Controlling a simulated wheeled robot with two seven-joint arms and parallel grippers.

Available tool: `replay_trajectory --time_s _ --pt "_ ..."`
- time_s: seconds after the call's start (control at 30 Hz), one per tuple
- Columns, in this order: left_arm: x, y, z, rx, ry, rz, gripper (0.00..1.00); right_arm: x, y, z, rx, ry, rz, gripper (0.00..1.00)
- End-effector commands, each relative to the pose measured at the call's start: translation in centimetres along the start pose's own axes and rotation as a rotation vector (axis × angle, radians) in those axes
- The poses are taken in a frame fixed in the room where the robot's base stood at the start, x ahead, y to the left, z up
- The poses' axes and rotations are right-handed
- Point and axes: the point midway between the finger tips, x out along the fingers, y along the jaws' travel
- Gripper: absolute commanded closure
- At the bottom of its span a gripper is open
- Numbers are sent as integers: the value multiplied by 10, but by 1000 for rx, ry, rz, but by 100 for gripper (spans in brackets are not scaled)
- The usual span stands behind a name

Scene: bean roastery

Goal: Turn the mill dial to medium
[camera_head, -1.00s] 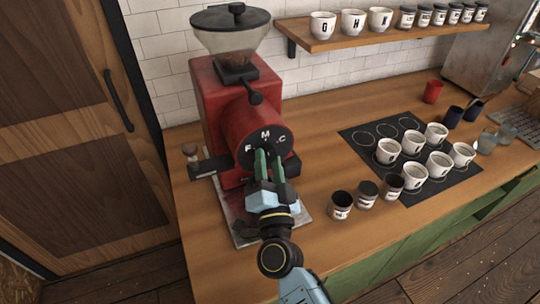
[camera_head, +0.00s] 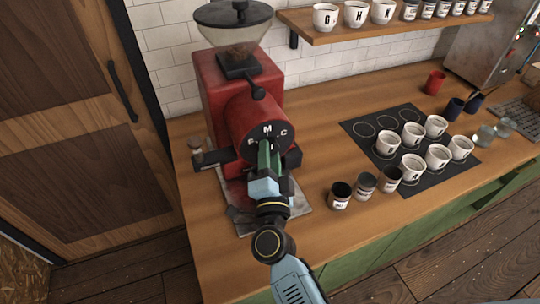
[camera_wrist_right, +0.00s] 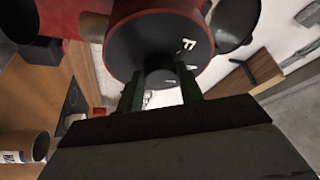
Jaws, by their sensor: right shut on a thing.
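The red mill (camera_head: 208,95) stands at the left end of the counter with a clear hopper on top. Its round black dial face (camera_head: 270,131) carries the white letters F, M and C, with M at the top. My right gripper (camera_head: 269,158) reaches up to the dial from the front, and its green fingers are shut on the dial knob. In the right wrist view the dark knob (camera_wrist_right: 160,77) sits between the two fingers, in front of the dial face (camera_wrist_right: 150,38). The fingers hide most of the knob, so I cannot tell which letter it points to. My left gripper is out of view.
A portafilter-like handle (camera_head: 211,157) juts out left of the mill. Several labelled jars (camera_head: 340,196) and white cups (camera_head: 412,165), some on a black mat (camera_head: 362,131), stand to the right. A shelf (camera_head: 345,30) hangs above. Counter between mill and mat is clear.

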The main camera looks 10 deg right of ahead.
Motion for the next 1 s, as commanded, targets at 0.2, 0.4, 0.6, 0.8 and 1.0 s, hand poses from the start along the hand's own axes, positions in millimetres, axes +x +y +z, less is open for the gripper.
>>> replay_trajectory --time_s 0.2,0.4,0.6,0.8,1.0 --pt "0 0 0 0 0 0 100 0 0 0 -1 0 0 46" --pt "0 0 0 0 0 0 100 0 0 0 -1 0 0 42" --pt "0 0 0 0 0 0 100 -5 0 0 -3 -1 0 42" --pt "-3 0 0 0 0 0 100 -38 1 0 -3 -5 2 42" --pt "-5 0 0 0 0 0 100 -85 1 0 -2 -4 2 42"
